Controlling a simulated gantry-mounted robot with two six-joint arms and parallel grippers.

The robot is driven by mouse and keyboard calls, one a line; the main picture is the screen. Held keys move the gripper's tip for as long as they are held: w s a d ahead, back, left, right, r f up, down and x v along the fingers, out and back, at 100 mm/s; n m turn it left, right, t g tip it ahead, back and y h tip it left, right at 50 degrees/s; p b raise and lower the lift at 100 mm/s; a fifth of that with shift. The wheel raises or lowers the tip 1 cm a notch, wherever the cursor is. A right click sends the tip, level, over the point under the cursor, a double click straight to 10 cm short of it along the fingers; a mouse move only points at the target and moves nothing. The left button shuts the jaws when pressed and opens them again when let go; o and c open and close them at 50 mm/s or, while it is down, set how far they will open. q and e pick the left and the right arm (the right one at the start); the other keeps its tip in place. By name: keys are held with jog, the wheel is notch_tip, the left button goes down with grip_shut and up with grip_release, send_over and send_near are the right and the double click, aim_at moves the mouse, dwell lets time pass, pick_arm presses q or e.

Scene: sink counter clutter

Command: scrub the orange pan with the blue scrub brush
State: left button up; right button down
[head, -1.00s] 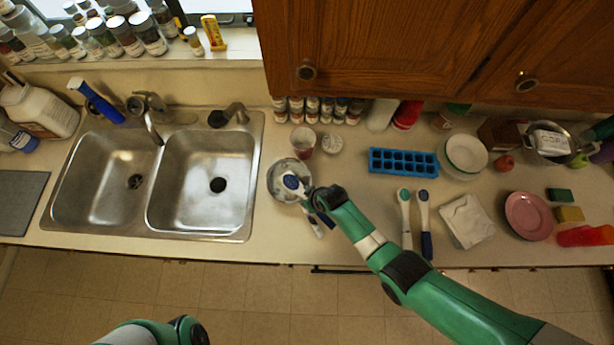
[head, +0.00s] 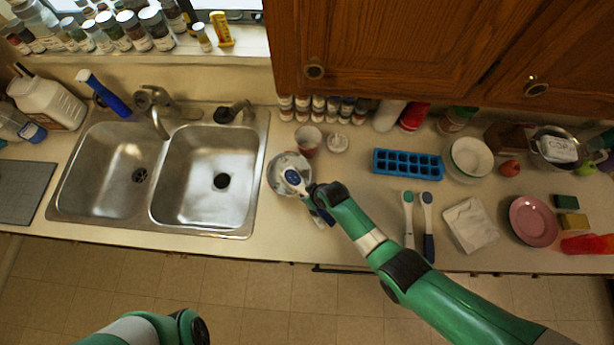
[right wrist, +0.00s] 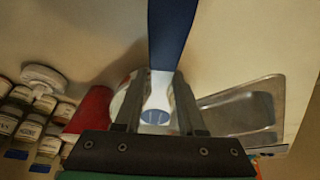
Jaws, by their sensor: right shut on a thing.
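The pan (head: 278,185) is a small round vessel on the counter, right of the sink. Its inside looks silvery grey; I see no clear orange on it in the head view. The blue scrub brush (head: 293,177) has its blue and white head over the inside of the pan; contact is unclear. My right gripper (head: 313,193) is shut on the brush's handle, at the pan's lower right. In the right wrist view, the blue handle (right wrist: 172,35) runs up from between my fingers. My left gripper is out of view; only my left arm shows at the bottom.
A red cup (head: 307,141) stands just behind the pan. Two other brushes (head: 408,222) (head: 427,222) lie to the right, near a blue ice tray (head: 408,163) and a folded white cloth (head: 469,224). The double sink (head: 205,172) is empty.

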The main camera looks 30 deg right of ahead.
aim_at(304, 187)
jog(key=shift+s+a, duration=0.1)
jog(key=shift+s, duration=0.5)
jog(key=shift+w+f, duration=0.1)
jog(key=shift+w+b, duration=0.3)
jog(key=w+b, duration=0.1)
jog(key=w, duration=0.1)
jog(key=shift+w+b, duration=0.35)
jog(key=shift+w, duration=0.55)
